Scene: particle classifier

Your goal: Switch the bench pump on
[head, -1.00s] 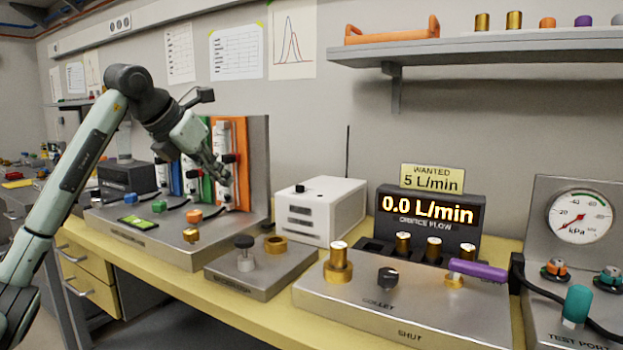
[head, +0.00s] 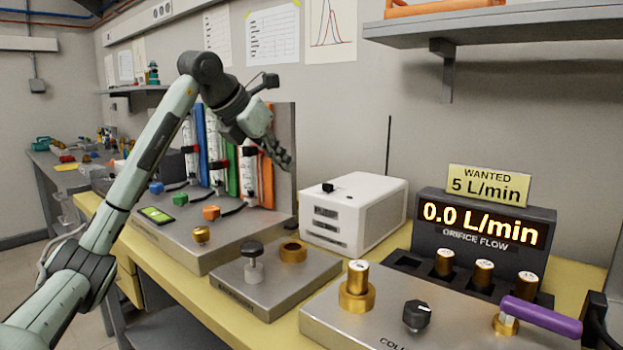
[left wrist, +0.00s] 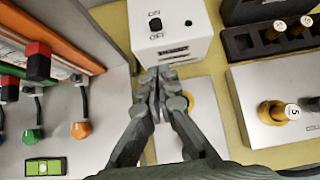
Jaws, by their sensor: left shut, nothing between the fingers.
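The bench pump appears to be the white box (head: 352,215) at the back of the bench, with a small black switch (head: 328,188) on top. In the left wrist view, the white box (left wrist: 172,48) shows at the top, with the black switch (left wrist: 155,24) beside small lettering. My left gripper (head: 285,160) is in the air to the left of and above the box, in front of the grey backboard. In the left wrist view, its fingers (left wrist: 157,82) are closed together and empty, pointing at the box's near edge. My right gripper is not in view.
The tube panel (head: 267,178) stands left of the box. In front are a plate with a black knob (head: 252,250) and brass ring (head: 293,252). At right are the flow display (head: 485,222), brass pieces and a purple-handled valve (head: 540,318). A thin antenna (head: 388,145) rises behind the box.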

